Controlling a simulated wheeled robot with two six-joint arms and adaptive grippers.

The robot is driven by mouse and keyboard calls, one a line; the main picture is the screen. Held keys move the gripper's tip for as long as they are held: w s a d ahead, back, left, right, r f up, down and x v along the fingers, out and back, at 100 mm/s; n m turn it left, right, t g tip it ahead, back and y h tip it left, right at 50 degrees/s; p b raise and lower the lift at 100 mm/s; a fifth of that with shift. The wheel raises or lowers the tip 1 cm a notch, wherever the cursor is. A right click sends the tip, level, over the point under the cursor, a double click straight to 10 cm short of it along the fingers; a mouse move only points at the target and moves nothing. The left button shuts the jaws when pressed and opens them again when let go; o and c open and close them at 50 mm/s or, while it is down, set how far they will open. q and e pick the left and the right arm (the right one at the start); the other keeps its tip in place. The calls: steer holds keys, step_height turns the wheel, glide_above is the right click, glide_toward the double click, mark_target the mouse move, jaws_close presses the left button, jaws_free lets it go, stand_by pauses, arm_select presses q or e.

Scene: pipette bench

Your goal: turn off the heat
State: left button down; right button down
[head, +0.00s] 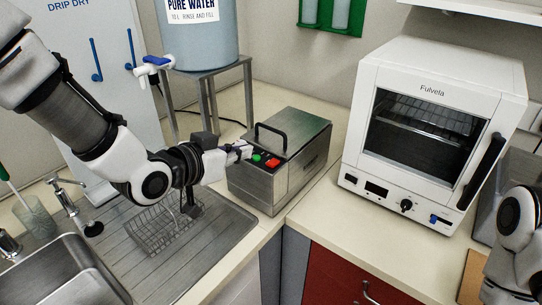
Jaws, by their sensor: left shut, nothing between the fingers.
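A steel box with a lid handle (287,160) stands at the bench corner, with a green button (257,157) and a red button (272,163) on its top front edge. My left gripper (243,150) is shut and empty, at the left edge of the box's top, just left of the green button. I cannot tell whether it touches the box. A white oven (430,130) marked Fulvela stands to the right, door closed. Its front panel has a dark display (376,189), a black knob (406,205) and a blue switch (434,219). My right gripper is out of view.
A sink (70,272) and a ribbed drainer with a wire basket (160,236) lie below my left arm. A pure water tank (200,40) with a tap stands on a metal stand behind. Clear bench lies before the oven.

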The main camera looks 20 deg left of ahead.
arm_select(q)
steer(key=p, duration=0.3)
glide_above(268, 170)
step_height(268, 170, down, 4)
steer(key=shift+s+r, duration=0.1)
steer(key=shift+r, duration=0.15)
step_height(268, 170, down, 4)
steer(key=shift+a+r, duration=0.1)
steer(key=shift+a, duration=0.05)
steer(key=shift+f, duration=0.35)
